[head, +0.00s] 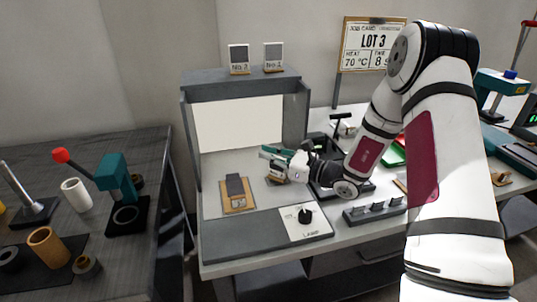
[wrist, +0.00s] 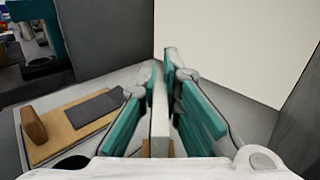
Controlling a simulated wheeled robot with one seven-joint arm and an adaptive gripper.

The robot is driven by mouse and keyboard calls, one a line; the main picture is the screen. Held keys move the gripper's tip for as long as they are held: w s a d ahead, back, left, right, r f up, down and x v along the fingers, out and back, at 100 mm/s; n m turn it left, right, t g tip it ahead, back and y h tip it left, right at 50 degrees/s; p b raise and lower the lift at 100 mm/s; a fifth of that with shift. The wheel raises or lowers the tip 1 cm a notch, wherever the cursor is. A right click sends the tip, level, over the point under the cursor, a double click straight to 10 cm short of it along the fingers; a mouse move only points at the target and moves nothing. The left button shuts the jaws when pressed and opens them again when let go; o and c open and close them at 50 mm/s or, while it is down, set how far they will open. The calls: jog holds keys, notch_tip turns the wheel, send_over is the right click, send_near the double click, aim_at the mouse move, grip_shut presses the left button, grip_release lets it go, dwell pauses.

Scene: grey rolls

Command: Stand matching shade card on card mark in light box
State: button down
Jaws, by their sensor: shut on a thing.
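My gripper (head: 268,153) is inside the light box (head: 190,140), near its right side. In the wrist view its teal fingers (wrist: 160,95) are shut on a thin pale card (wrist: 160,120), seen edge-on and upright. In the head view the fingers mostly hide the card; a tan and dark bit (head: 276,180) shows just below them, and I cannot tell if it touches the floor. The card mark is not clearly visible. A wooden board (head: 238,207) with a dark grey swatch (head: 235,185) lies left of my gripper; it also shows in the wrist view (wrist: 40,150).
Two numbered shade cards (head: 238,58) (head: 274,56) stand on the box top. A panel with the lamp knob (head: 305,216) lies in front. A black tray (head: 325,188) and a dark rack (head: 375,214) are at right. Some box floor is clear around the board.

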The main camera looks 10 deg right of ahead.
jog(key=shift+f+b, duration=0.35)
jog(key=shift+f, duration=0.15)
jog(key=c, duration=1.7)
grip_release()
jog(key=v, duration=1.2)
jog(key=s+a+r+n+g+h+p, duration=0.1)
jog(key=s+a+r+n+g+p, duration=0.3)
jog(key=s+a+r+n+g, duration=1.2)
jog(key=s+d+r+n+t+h+p, duration=0.2)
jog(key=s+d+r+n+h, duration=0.1)
jog(key=s, duration=0.3)
jog(key=s+d+r+n+t+h+p, duration=0.2)
jog(key=s+d+r+n+t+h, duration=0.1)
jog(key=s+n+h, duration=0.1)
jog(key=s+d+r+n+t+h+p, duration=0.2)
jog(key=s+d+r+n+h, duration=0.1)
jog(key=s, duration=0.6)
jog(key=shift+d+r+n+h, duration=0.35)
jog(key=shift+d+h, duration=0.2)
jog(key=shift+h, duration=0.35)
